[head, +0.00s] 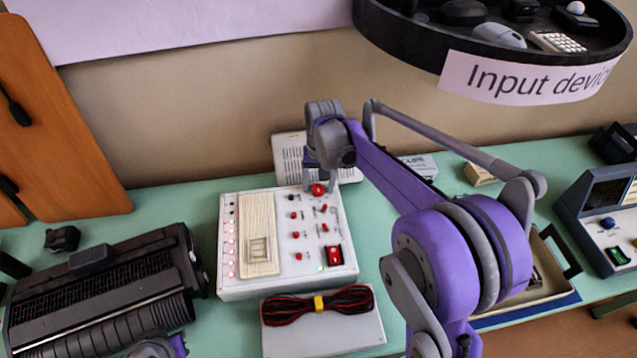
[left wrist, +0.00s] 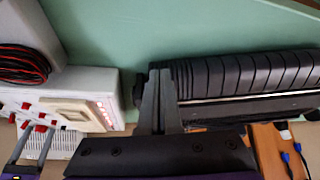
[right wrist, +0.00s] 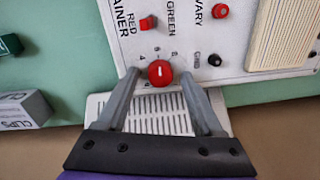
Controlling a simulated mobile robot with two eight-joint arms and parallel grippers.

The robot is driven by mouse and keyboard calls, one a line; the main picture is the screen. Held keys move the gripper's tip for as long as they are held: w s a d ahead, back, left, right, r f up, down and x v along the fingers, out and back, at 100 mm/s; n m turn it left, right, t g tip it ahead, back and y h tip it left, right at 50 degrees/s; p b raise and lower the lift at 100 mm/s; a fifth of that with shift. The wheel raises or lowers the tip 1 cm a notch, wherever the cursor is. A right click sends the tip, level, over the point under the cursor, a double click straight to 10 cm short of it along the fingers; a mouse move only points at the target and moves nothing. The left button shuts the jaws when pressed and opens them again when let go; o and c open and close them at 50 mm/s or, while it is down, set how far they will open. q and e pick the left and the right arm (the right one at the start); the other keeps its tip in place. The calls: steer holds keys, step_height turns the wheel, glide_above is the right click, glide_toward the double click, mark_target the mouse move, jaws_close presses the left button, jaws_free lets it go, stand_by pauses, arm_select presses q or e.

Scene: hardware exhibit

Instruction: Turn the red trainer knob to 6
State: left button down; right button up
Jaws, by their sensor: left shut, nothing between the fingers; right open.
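The red trainer knob (head: 318,189) sits at the back edge of the white trainer board (head: 230,290). In the right wrist view the knob (right wrist: 160,73) is round and red with a short white mark on its face. My right gripper (right wrist: 161,76) is open, with one finger on each side of the knob and a gap visible on both sides. In the head view my right gripper (head: 322,186) is above the knob and partly hides it. My left gripper (left wrist: 158,75) is shut and empty, near the black printer-like machine.
The black machine (head: 100,295) stands left of the board. A grey box (head: 320,335) with red-black cables lies in front. A white vented box (head: 290,155) stands behind the knob. A CLIPS box (right wrist: 25,110) is nearby. Smaller switches and red caps cover the board.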

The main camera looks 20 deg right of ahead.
mark_target(321, 187)
arm_select(q)
steer(key=shift+w+r+p, duration=0.1)
steer(key=shift+r+p, duration=0.25)
steer(key=shift+r, duration=0.05)
arm_select(e)
step_height(321, 187, up, 11)
steer(key=shift+d, duration=0.25)
steer(key=shift+s+f, duration=0.1)
steer(key=s+a+f+n+t, duration=0.1)
steer(key=s+f, duration=0.1)
steer(key=s, duration=0.5)
steer(key=s+a+f+n+t+p, duration=0.1)
steer(key=s+a+f+n+t, duration=0.1)
steer(key=s, duration=0.5)
steer(key=s+a+f+n+t, duration=0.2)
steer(key=s+f, duration=0.1)
steer(key=s, duration=0.5)
steer(key=shift+a+f+h, duration=0.15)
steer(key=shift+f+h, duration=0.15)
arm_select(q)
steer(key=shift+w+r, duration=0.15)
steer(key=shift+r, duration=0.35)
steer(key=shift+w+r, duration=0.15)
steer(key=shift+r, duration=0.35)
arm_select(e)
steer(key=shift+s+f, duration=0.25)
